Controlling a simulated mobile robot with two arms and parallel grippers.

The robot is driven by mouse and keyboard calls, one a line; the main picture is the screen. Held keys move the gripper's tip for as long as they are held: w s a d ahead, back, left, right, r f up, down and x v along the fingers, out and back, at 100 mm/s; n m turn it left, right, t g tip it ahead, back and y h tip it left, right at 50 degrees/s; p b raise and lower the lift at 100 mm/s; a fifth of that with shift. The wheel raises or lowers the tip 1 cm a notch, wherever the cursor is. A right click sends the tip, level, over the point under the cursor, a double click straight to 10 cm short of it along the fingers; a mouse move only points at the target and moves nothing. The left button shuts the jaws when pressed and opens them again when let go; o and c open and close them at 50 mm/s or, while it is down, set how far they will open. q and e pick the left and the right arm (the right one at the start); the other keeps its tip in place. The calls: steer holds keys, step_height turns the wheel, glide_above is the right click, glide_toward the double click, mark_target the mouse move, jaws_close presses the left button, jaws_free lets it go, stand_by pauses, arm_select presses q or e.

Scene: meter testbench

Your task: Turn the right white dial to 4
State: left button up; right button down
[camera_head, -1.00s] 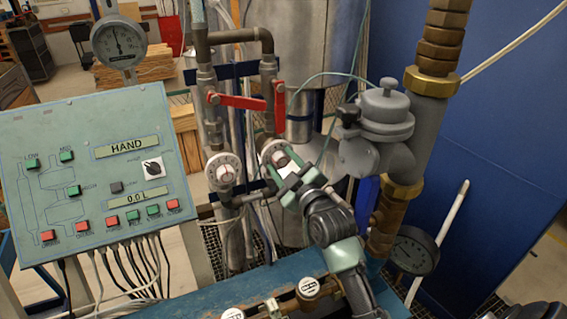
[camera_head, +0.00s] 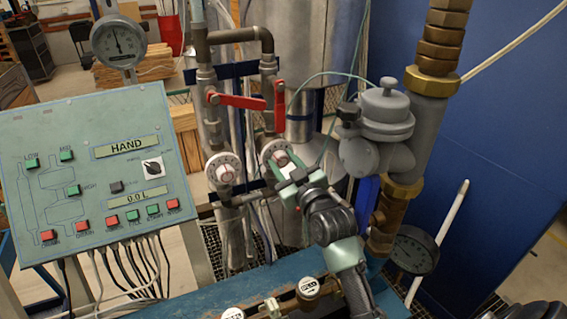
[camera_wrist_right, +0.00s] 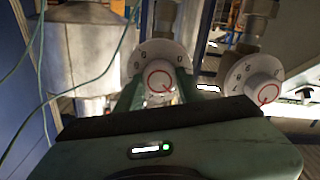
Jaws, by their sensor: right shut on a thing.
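The right white dial (camera_head: 271,150) is a round white disc with a knob in its middle, on the right of two vertical pipes. My right gripper (camera_head: 283,169) reaches it from the lower right and is shut on its knob. In the right wrist view the same dial (camera_wrist_right: 146,50) is straight ahead, with the green fingers (camera_wrist_right: 158,88) on both sides of the knob. Dark numbers show on its rim, but I cannot tell which number it is set to. My left gripper is not in view.
The left white dial (camera_head: 222,170) is close on the left. Red lever handles (camera_head: 240,101) are above. A green control panel (camera_head: 100,178) stands at the left. A grey valve body (camera_head: 385,125) and brass fittings stand close on the right. A blue bench (camera_head: 235,298) lies below.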

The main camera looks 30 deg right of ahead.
steer(key=m, duration=0.6)
steer(key=shift+m, duration=0.3)
stand_by(0.5)
steer(key=c, duration=0.9)
jaws_free()
steer(key=s+b, duration=0.3)
steer(key=s, duration=0.3)
steer(key=shift+s+a+f, duration=0.1)
steer(key=shift+s+f, duration=0.05)
steer(key=shift+s, duration=0.75)
